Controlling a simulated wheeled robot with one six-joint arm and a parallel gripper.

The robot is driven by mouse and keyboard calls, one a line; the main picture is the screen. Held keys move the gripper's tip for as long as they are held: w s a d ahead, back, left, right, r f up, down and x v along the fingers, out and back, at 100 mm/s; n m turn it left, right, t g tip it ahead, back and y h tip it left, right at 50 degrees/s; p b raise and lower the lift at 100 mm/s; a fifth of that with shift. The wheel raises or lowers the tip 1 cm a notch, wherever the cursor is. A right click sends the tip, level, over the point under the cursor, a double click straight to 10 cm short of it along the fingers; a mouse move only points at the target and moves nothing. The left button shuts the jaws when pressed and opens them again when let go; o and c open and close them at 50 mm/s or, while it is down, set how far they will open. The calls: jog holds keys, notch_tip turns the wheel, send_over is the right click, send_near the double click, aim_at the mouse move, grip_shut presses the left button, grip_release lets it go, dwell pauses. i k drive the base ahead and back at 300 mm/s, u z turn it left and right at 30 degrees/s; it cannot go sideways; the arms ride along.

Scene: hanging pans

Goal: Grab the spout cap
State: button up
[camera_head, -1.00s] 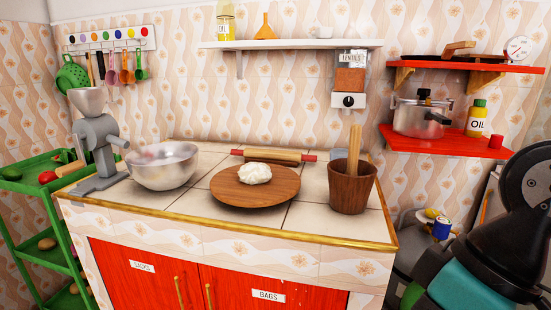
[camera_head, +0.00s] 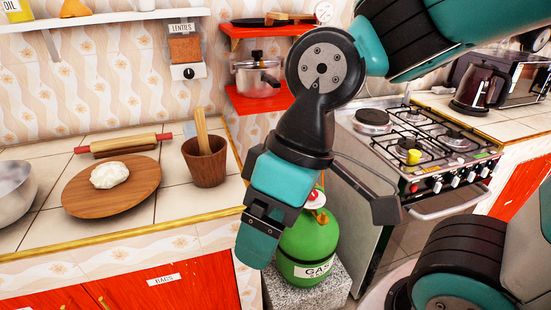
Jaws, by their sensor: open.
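I cannot make out a part that is clearly a spout cap. A green gas cylinder (camera_head: 308,250) labelled GAS stands on a speckled block, with a red and white fitting (camera_head: 316,197) on its top. My gripper (camera_head: 320,226) points down in front of the cylinder, its jaws wide apart and empty. One finger is left of the cylinder in the picture, the other right of it. I cannot tell the depth gap between them. A yellow OIL bottle (camera_head: 17,12) stands on the upper left shelf, its top cut off by the frame.
A gas stove (camera_head: 430,140) with a small yellow object (camera_head: 414,157) on it is at the right. The counter (camera_head: 120,228) at left holds a wooden board (camera_head: 85,200), dough and a mortar (camera_head: 205,165) with pestle. A pressure cooker (camera_head: 256,78) sits on a red shelf.

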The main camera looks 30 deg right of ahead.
aim_at(414, 155)
jog(key=z, duration=0.75)
